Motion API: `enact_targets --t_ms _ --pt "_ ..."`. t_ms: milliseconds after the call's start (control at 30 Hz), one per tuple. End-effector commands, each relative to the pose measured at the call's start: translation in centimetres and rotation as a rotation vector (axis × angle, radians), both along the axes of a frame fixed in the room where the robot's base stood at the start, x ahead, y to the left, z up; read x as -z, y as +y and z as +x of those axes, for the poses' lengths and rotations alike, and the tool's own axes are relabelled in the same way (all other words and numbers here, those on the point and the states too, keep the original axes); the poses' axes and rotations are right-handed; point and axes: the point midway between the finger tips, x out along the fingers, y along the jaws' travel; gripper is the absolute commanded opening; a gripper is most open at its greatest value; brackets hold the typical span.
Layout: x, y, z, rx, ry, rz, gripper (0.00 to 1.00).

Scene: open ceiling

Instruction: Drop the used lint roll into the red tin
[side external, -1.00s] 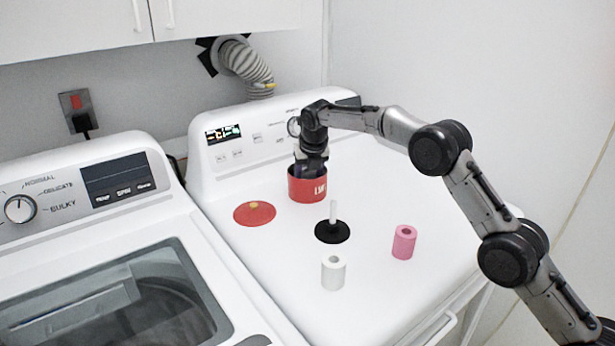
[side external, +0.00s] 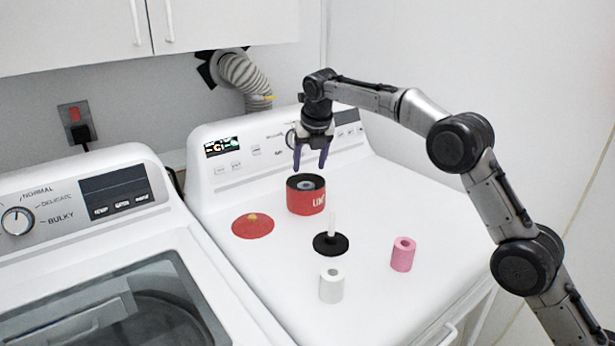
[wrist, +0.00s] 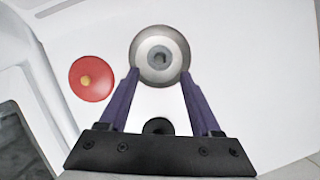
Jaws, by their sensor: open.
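The red tin (side external: 306,203) stands upright and open on the white machine top. A grey roll with a hole in its middle (side external: 306,185) sits inside the tin, its top end showing below the rim. In the wrist view the roll (wrist: 148,57) is seen from above within the round tin rim (wrist: 161,30). My gripper (side external: 310,167) is open and empty just above the tin, its purple fingers pointing down and apart from the roll. The wrist view shows the fingertips (wrist: 160,72) spread to either side.
A red lid with a yellow knob (side external: 253,226) lies left of the tin. A black-based stand with a white post (side external: 331,243), a white roll (side external: 332,286) and a pink roll (side external: 403,255) stand in front. The machine's control panel (side external: 225,150) rises behind. The right side is clear.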

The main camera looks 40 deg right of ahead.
Motion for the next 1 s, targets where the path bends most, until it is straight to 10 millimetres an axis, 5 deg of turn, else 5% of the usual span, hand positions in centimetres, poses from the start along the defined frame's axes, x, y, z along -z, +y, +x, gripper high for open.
enact_targets --t_ms 567,767,1000 --pt "-3.4 0.3 -1.8 0.052 -0.012 0.024 0.65" --pt "-7.4 -0.1 -7.2 0.372 -0.076 0.176 0.65" --pt "-10.6 -0.5 -17.2 0.891 -0.158 0.429 0.65"
